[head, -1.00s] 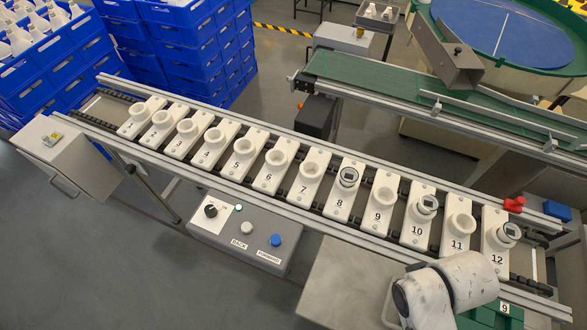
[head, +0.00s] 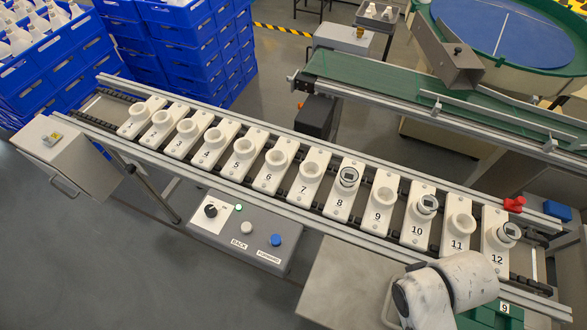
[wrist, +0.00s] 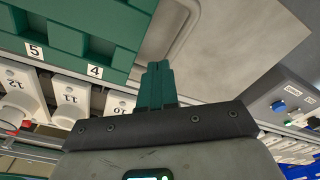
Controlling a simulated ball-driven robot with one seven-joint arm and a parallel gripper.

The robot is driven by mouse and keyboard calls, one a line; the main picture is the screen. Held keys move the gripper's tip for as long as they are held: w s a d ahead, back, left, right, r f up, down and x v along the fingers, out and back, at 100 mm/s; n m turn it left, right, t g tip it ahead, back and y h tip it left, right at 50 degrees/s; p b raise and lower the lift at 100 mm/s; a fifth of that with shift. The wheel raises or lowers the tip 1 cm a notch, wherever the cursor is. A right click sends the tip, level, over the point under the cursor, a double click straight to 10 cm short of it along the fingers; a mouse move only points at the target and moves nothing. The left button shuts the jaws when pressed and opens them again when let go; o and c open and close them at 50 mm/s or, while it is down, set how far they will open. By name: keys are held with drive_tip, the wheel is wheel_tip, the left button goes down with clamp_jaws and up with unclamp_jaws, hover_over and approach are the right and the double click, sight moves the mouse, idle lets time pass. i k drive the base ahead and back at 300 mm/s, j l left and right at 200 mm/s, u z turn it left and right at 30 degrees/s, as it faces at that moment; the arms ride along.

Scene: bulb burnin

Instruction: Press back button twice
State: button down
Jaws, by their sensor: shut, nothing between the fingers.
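The control box (head: 200,238) hangs at the front of the conveyor rail in the head view. Its white button (head: 247,228) stands above the BACK label (head: 239,243), and a blue button (head: 275,240) is to its right by the FORWARD label. The box also shows at the right of the wrist view (wrist: 262,103), with the blue button (wrist: 279,107) and the white button (wrist: 308,99). My gripper (wrist: 158,68) is shut, its green fingers together and empty, apart from the box. In the head view the fingers are not visible.
Numbered white holders (head: 309,178) line the conveyor; 8, 10 and 12 carry small round display units. A black knob (head: 211,211) and green light (head: 238,208) share the box. A grey table (head: 335,280) and green rack (wrist: 75,35) are near my arm. Blue crates (head: 180,45) stand behind.

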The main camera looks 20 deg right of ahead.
sight(247, 227)
drive_tip(key=j+z, duration=0.2)
drive_tip(key=z, duration=0.4)
drive_tip(key=j+z, duration=0.2)
drive_tip(key=j, duration=0.25)
drive_tip(key=k+j+z, duration=0.2)
drive_tip(key=j, duration=0.25)
drive_tip(key=k+j+z, duration=0.2)
drive_tip(key=j, duration=0.25)
drive_tip(key=k+j, duration=0.1)
drive_tip(key=j, duration=0.65)
drive_tip(key=k, duration=0.05)
